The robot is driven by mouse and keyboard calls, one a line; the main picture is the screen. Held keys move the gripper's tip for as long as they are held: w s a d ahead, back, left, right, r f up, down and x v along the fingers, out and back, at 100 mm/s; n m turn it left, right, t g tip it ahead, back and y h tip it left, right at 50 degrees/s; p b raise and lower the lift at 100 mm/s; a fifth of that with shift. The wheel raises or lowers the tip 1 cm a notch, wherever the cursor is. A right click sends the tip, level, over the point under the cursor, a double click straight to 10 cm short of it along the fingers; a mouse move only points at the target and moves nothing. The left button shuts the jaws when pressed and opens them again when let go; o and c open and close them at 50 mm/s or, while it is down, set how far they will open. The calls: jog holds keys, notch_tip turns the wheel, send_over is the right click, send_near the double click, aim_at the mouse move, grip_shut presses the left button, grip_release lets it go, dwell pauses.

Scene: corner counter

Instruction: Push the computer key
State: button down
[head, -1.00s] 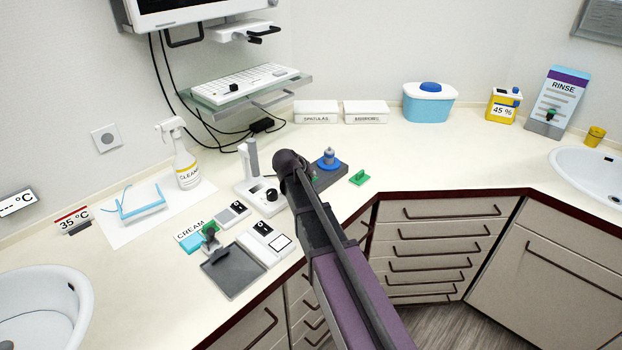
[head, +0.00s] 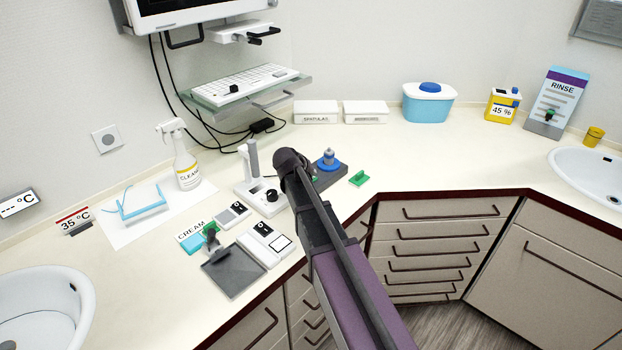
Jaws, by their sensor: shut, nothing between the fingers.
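A white computer keyboard (head: 246,83) lies on a glass-like shelf (head: 215,108) below the monitor, against the back wall. A raised black key (head: 234,88) stands out on its front side, left of the middle. My arm (head: 335,245) reaches in from the bottom and ends in view at a dark rounded joint (head: 291,160), over the counter. This joint appears right of and lower than the keyboard in the picture, apart from it. I cannot make out my gripper or its fingers; they do not show beyond the joint.
Cables (head: 165,75) hang left of the shelf. A spray bottle (head: 184,160) stands below it. A white device with an upright post (head: 252,160) is just left of my arm. Two white boxes (head: 316,112) (head: 366,112) stand right of the shelf.

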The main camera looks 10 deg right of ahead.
notch_tip(320, 180, up, 6)
jog(key=p, duration=0.6)
dwell(1.4)
